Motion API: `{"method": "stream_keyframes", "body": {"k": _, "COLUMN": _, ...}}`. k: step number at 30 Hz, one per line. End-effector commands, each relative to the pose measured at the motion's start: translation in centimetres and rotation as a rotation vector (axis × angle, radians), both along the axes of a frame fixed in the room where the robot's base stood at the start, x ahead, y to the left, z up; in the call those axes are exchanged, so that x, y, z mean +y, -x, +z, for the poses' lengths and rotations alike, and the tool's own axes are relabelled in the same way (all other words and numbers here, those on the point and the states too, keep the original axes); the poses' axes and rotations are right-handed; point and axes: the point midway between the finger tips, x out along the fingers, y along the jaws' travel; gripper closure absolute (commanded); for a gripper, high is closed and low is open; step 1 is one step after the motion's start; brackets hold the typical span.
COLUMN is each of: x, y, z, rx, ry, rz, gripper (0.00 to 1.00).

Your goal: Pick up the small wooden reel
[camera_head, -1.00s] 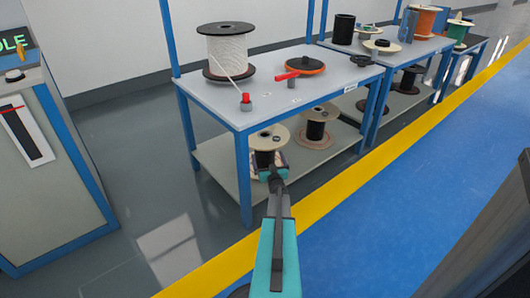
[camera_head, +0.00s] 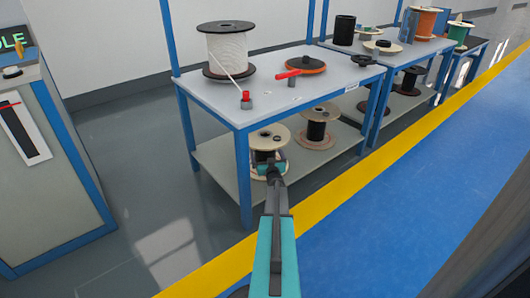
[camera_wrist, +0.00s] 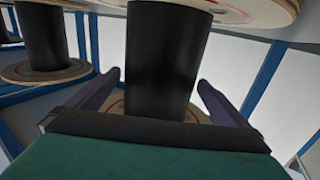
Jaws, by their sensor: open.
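The small wooden reel (camera_head: 264,136) stands upright on the lower shelf of the near table, with pale round flanges and a dark core. In the wrist view its black core (camera_wrist: 165,60) fills the middle, with part of the upper flange above and the lower flange partly hidden behind my gripper. My gripper (camera_wrist: 160,90) is open, one purple-grey finger on each side of the core, with gaps showing. In the head view my gripper (camera_head: 273,166) is at the reel's near side and covers part of it.
A second similar reel (camera_head: 317,131) stands behind and to the right on the same shelf (camera_head: 215,158). The tabletop above carries a large white cable reel (camera_head: 228,45) and an orange-rimmed disc (camera_head: 305,65). A blue table leg (camera_head: 243,180) is close left of my gripper.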

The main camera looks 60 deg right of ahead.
Motion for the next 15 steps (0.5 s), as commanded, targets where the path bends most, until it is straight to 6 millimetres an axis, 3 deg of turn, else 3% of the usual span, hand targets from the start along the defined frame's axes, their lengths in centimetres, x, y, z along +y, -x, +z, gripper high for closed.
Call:
{"method": "stream_keyframes", "body": {"k": 5, "x": -0.01, "y": 0.04, "z": -0.01, "rx": 0.000, "ry": 0.000, "rz": 0.000, "gripper": 0.03}}
{"method": "stream_keyframes", "body": {"k": 13, "x": -0.03, "y": 0.06, "z": -0.02, "rx": 0.000, "ry": 0.000, "rz": -0.001, "gripper": 0.49}}
{"method": "stream_keyframes", "body": {"k": 15, "x": -0.04, "y": 0.06, "z": 0.14, "rx": -0.002, "ry": 0.002, "rz": 0.000, "gripper": 0.52}}
